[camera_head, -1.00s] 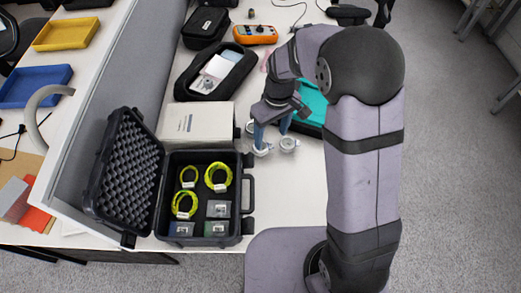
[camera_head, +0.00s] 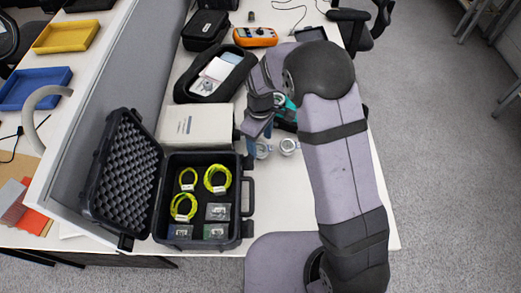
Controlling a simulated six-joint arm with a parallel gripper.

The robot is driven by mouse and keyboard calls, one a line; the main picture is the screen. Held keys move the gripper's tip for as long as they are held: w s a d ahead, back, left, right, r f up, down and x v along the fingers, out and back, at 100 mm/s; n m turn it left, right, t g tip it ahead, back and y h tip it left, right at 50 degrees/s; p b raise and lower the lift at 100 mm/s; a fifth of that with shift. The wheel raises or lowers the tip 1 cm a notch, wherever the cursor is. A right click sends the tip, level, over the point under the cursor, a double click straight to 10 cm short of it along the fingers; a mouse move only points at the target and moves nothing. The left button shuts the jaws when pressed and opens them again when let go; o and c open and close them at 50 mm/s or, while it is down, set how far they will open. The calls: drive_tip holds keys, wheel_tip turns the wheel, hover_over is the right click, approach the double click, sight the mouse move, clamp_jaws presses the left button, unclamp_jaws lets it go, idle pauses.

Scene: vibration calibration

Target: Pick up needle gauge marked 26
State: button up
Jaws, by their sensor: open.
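Two round silver gauges lie on the white table beside my arm, one on the left (camera_head: 263,150) and one on the right (camera_head: 288,146). Another round pale piece (camera_head: 280,100) shows partly between my arm links. The number 26 cannot be read on any of them, so I cannot tell which gauge it marks. My gripper (camera_head: 258,137), with blue fingers, is open and empty. It is just behind and above the left gauge in the picture, and hides part of the table there.
An open black case (camera_head: 249,197) with yellow-green coils and small boxes stands at the front left. A white box (camera_head: 197,122) is behind it. A teal tray (camera_head: 287,117) is mostly hidden behind my arm. A black pouch (camera_head: 192,88) and an orange meter (camera_head: 255,37) lie further back.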

sight(260, 148)
drive_tip(key=shift+f+p, duration=0.45)
drive_tip(key=shift+f, duration=2.15)
drive_tip(key=c, duration=1.2)
